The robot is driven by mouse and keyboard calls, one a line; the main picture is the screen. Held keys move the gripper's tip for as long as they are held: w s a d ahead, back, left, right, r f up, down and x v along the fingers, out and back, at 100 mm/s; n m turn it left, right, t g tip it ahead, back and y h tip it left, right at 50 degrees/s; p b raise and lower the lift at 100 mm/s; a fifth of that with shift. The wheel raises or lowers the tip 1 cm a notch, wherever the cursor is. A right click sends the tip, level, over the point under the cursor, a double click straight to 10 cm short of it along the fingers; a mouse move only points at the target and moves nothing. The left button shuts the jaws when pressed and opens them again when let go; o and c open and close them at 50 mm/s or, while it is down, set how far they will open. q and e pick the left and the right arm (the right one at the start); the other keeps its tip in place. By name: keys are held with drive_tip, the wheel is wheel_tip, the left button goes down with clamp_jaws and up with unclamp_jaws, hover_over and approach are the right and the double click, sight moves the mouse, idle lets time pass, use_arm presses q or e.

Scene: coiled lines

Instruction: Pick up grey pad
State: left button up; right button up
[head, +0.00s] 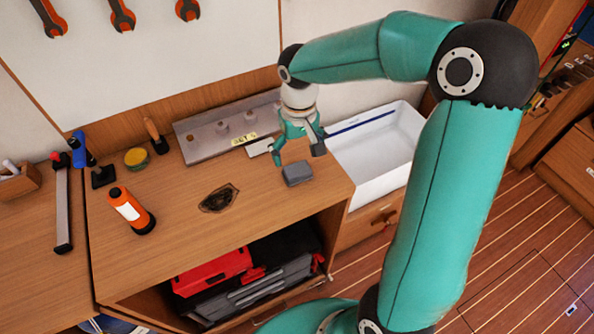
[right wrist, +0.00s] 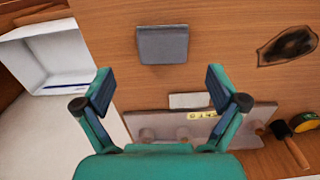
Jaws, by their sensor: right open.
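The grey pad (head: 297,174) is a small dark grey block lying flat on the wooden counter (head: 180,240), near its right edge. It also shows in the right wrist view (right wrist: 163,45), upper middle, ahead of the fingers and centred between them. My right gripper (head: 297,151) is above the counter just behind the pad, fingers spread and empty. In the right wrist view my right gripper (right wrist: 160,90) is wide open, with nothing between its fingertips. The pad appears apart from the fingers. My left gripper is in neither view.
A metal plate (head: 190,144) with knobs and a label stands behind. A white basin (head: 385,150) adjoins the counter at right. An orange bottle (head: 131,210), a yellow tape measure (head: 136,158) and a dark burnt-looking patch (head: 219,198) lie left. Bare counter surrounds the pad's front.

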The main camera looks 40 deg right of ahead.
sight(297, 169)
drive_tip(key=shift+a+f+p, duration=0.2)
drive_tip(key=shift+f+p, duration=0.35)
drive_tip(key=shift+f, duration=2.05)
drive_tip(key=c, duration=1.2)
drive_tip(key=shift+r, duration=0.15)
wheel_tip(297, 169, up, 20)
drive_tip(key=shift+f, duration=0.1)
